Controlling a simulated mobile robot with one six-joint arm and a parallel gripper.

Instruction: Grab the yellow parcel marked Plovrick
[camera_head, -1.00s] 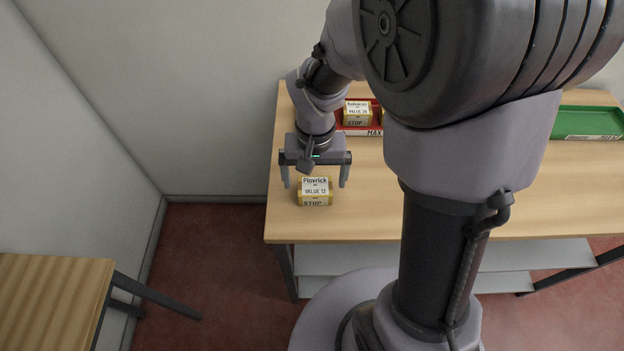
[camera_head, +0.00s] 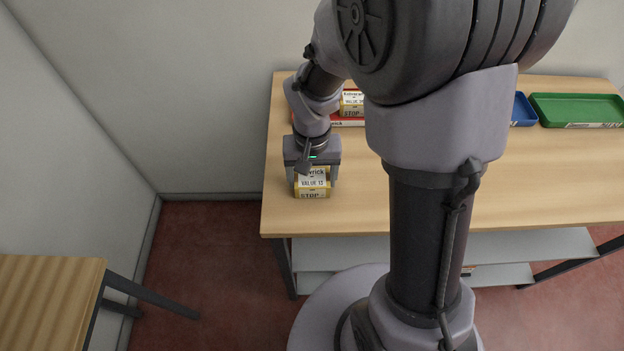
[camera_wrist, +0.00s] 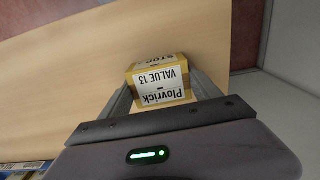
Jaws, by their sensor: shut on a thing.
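The yellow parcel (camera_head: 312,185) has a white label reading Plovrick, VALUE 13 and STOP. It is at the left part of the wooden counter, near its front edge. My gripper (camera_head: 312,180) is over it and shut on it, with one finger at each side. In the wrist view the parcel (camera_wrist: 160,82) sits between the two fingers of my gripper (camera_wrist: 163,92), its label upside down. The gripper body hides part of the top label in the head view. I cannot tell whether the parcel still touches the counter.
A red tray (camera_head: 345,122) holds another yellow parcel (camera_head: 352,104) behind my gripper. A blue tray (camera_head: 523,110) and a green tray (camera_head: 577,110) are at the counter's back right. The counter (camera_head: 520,185) is bare at front right. A second table (camera_head: 45,300) stands lower left.

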